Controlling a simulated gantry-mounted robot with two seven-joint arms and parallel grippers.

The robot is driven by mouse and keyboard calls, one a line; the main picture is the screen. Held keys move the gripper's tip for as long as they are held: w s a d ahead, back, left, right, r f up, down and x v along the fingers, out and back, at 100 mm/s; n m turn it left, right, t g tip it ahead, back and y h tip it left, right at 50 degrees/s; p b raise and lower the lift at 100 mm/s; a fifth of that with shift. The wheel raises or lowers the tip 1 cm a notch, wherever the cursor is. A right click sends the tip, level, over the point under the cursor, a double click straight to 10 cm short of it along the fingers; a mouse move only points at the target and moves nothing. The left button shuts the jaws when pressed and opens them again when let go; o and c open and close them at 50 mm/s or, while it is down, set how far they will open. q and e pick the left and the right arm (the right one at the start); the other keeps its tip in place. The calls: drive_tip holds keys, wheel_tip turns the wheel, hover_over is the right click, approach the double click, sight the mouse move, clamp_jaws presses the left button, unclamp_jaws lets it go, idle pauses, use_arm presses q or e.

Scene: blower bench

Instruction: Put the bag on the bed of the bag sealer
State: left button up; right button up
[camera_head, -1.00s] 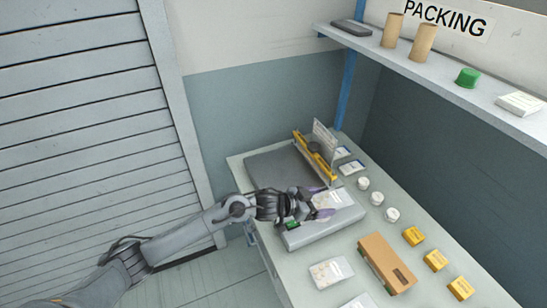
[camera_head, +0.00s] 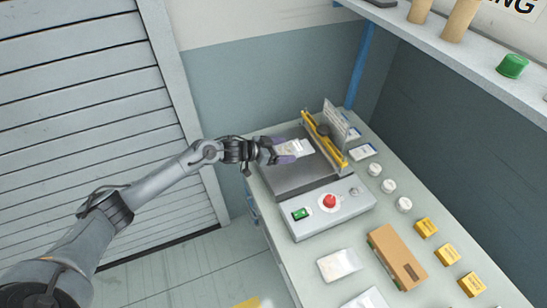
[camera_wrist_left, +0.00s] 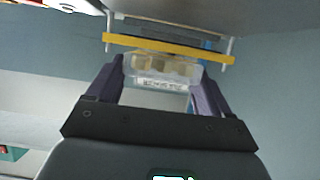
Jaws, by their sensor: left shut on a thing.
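The bag sealer stands on the bench, with a dark flat bed (camera_head: 300,179), a yellow bar (camera_head: 324,140) along its far side and a grey front box with a red button and a green switch. My left gripper (camera_head: 287,154) is shut on a clear bag (camera_head: 302,147) with a white label, held over the bed. In the left wrist view the bag (camera_wrist_left: 163,70) hangs between the purple fingers of the gripper (camera_wrist_left: 160,92), close to the yellow bar (camera_wrist_left: 168,47). I cannot tell whether the bag touches the bed. My right gripper is not seen.
Another bag (camera_head: 338,264) lies on the bench in front of the sealer, next to a brown carton (camera_head: 396,257). White jars (camera_head: 388,186) and yellow boxes (camera_head: 447,255) line the right side. A shelf (camera_head: 440,60) overhangs the back right.

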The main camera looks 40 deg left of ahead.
use_arm(q)
drive_tip(key=a+f, duration=0.1)
drive_tip(key=a, duration=0.1)
drive_tip(key=a+f, duration=0.1)
drive_tip(key=a, duration=0.1)
drive_tip(key=shift+s+f, duration=0.1)
drive_tip(key=shift+f, duration=0.1)
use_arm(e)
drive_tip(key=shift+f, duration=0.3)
use_arm(q)
drive_tip(key=shift+f+b, duration=0.55)
drive_tip(key=shift+f, duration=1.4)
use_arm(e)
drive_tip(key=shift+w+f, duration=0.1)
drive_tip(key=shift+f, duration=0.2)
use_arm(q)
drive_tip(key=shift+f, duration=0.15)
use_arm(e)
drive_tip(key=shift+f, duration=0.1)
use_arm(q)
drive_tip(key=o, duration=1)
